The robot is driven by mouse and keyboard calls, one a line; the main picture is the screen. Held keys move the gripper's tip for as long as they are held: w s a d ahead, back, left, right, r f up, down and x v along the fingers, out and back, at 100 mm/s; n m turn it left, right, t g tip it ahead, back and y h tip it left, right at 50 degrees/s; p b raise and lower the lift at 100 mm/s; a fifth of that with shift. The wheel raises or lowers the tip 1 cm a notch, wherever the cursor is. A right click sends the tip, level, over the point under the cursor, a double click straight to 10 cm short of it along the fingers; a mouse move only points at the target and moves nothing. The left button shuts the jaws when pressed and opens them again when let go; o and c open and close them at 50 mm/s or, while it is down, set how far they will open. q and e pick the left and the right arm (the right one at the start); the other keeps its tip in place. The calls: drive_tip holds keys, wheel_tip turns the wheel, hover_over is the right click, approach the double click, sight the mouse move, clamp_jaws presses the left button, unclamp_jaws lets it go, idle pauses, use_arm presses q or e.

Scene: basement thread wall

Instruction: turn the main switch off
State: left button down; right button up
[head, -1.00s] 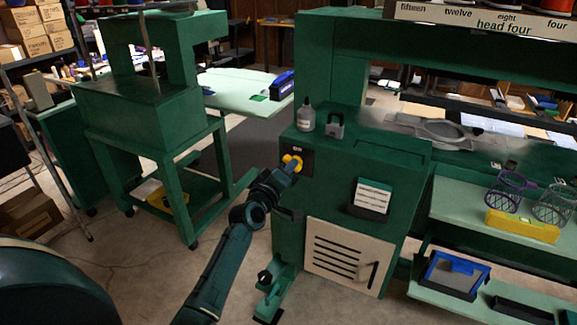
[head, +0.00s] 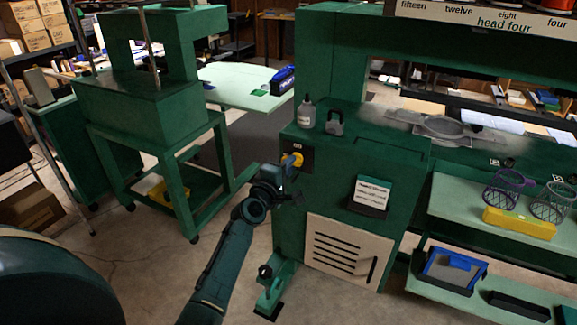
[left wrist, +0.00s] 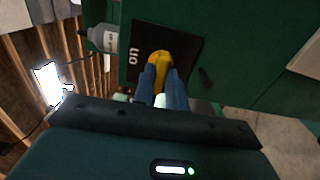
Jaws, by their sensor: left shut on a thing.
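The main switch is a yellow handle (head: 297,158) on a black plate (head: 306,151) on the upper left of the green machine cabinet's front. In the left wrist view the yellow handle (left wrist: 160,60) sits between the blue fingertips of my left gripper (left wrist: 164,82), which is shut on it. Pale letters reading "on" (left wrist: 134,55), turned over in this view, show on the plate beside the handle. In the head view my left gripper (head: 291,168) reaches the handle from the lower left and covers part of it. My right gripper is not in view.
A bottle (head: 306,113) and a grey padlock (head: 335,123) stand on the cabinet top above the switch. A card holder (head: 370,194) and a louvred panel (head: 342,250) are on the cabinet front. A green stand (head: 150,120) is at left, with open floor between.

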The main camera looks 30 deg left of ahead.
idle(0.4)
use_arm(q)
drive_tip(key=c, duration=1.4)
unclamp_jaws()
drive_tip(key=shift+c, duration=0.2)
drive_tip(key=s, duration=1.3)
drive_tip(key=shift+s, duration=0.1)
drive_tip(key=s+d+f+m+g+h, duration=0.1)
drive_tip(key=s+d+f+m+g, duration=0.2)
drive_tip(key=s+d+f+m, duration=0.5)
drive_tip(key=s+d+f+m+g+h, duration=0.2)
drive_tip(key=s+d+f+m+g, duration=0.2)
drive_tip(key=s+d+f+m, duration=0.4)
drive_tip(key=s+f+m, duration=0.1)
drive_tip(key=s+m, duration=0.3)
drive_tip(key=m, duration=0.1)
drive_tip(key=shift+f+g, duration=0.3)
drive_tip(key=shift+f, duration=0.1)
